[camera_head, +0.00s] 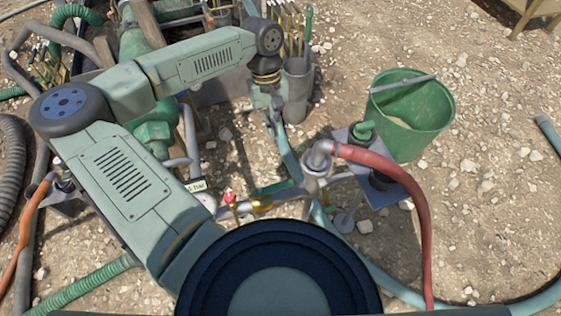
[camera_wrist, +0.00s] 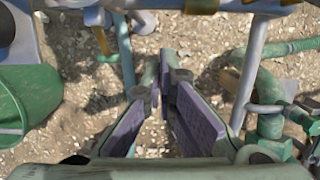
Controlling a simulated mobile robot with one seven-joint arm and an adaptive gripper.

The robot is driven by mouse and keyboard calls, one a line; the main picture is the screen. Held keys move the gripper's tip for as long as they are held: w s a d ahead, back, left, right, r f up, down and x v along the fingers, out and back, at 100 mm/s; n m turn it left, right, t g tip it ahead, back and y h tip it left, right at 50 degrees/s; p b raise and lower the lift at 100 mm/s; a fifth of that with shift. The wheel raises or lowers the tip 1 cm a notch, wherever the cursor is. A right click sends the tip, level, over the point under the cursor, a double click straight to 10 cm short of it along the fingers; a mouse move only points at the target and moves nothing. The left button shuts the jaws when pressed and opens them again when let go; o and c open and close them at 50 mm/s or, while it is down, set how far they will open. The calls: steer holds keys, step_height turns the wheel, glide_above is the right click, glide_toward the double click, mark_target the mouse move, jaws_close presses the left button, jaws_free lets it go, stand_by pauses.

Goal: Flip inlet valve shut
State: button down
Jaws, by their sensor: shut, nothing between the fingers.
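The inlet valve is not labelled that I can read. A small red valve handle (camera_head: 229,197) sits on a pipe beside a gauge. A brass valve body (camera_head: 262,202) sits on the same pipe run, with a green lever-like piece (camera_head: 276,187) just above it. A brass fitting (camera_wrist: 201,6) shows at the top edge in the wrist view. My gripper (camera_head: 274,122) points down behind that pipe run, apart from the red handle. In the wrist view its fingers (camera_wrist: 163,78) are shut with nothing held, over gravel.
A green bucket (camera_head: 410,118) stands at the right, near a red hose (camera_head: 415,190) that arches from the pipework. A grey holder (camera_head: 297,92) with tools stands beside my gripper. Green pipework (camera_wrist: 270,125) is close on the right in the wrist view. Open gravel lies far right.

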mark_target(289, 180)
steer(key=s+d+f+p, duration=0.2)
steer(key=s+f+p, duration=0.2)
steer(key=f, duration=0.5)
steer(key=shift+s+f, duration=0.35)
steer(key=shift+s, duration=0.65)
steer(key=s+d+m+b, duration=0.1)
steer(key=b, duration=0.1)
steer(key=s+m+b, duration=0.1)
steer(key=m+b, duration=0.1)
steer(key=b, duration=0.1)
steer(key=shift+d+f+y, duration=0.35)
steer(key=shift+d+y, duration=0.05)
steer(key=shift+s+d+r+b, duration=0.2)
steer(key=shift+s+r+b, duration=0.15)
steer(key=shift+s+b, duration=0.05)
steer(key=shift+w, duration=0.1)
